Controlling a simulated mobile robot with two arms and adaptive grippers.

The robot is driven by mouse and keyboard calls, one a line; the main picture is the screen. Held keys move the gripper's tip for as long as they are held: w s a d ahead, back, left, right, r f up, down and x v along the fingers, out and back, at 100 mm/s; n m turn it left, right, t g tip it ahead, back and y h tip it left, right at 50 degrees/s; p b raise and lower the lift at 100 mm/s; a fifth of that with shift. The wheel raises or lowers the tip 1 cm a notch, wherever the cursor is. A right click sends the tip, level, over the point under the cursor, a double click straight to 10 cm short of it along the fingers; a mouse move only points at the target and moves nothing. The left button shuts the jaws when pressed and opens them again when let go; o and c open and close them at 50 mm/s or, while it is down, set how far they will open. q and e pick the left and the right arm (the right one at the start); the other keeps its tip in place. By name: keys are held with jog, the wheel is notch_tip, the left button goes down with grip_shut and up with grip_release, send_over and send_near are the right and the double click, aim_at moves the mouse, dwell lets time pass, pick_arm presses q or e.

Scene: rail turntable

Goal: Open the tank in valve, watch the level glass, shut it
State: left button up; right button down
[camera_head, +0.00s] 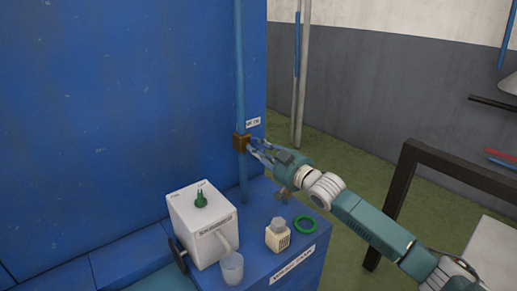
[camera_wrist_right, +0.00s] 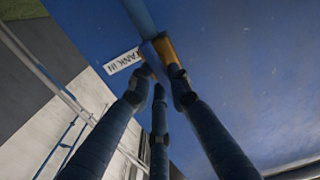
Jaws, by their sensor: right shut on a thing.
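The tank in valve (camera_head: 240,142) is a brass-coloured block on a vertical blue pipe (camera_head: 240,70) against the blue wall. Its white label (camera_head: 253,123) is just right of the pipe and reads "TANK IN" in the right wrist view (camera_wrist_right: 122,61). My right gripper (camera_head: 254,147) reaches the valve from the right. In the right wrist view its fingers (camera_wrist_right: 160,82) close at the brass valve body (camera_wrist_right: 168,52); the handle between the fingertips is mostly hidden. My left gripper is out of view. I cannot identify the level glass for certain.
A blue ledge (camera_head: 262,205) below carries a white box (camera_head: 205,225) with a green knob, a clear cup (camera_head: 231,267), a small cream container (camera_head: 278,237) and a green ring (camera_head: 305,225). A dark frame (camera_head: 395,200) stands at right. Thin poles (camera_head: 301,80) rise behind.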

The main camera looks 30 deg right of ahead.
jog(key=n, duration=0.1)
jog(key=n+p, duration=0.1)
jog(key=shift+a+r+n, duration=0.1)
jog(key=shift+r+n, duration=0.1)
jog(key=shift+n, duration=0.2)
jog(key=shift+f+n+p, duration=0.1)
jog(key=shift+n+p, duration=0.2)
jog(key=shift+n, duration=0.8)
jog(key=c, duration=1.6)
grip_release()
jog(key=shift+s+d, duration=0.2)
jog(key=shift+s, duration=2.85)
jog(key=shift+s+d, duration=0.2)
jog(key=shift+s, duration=2.8)
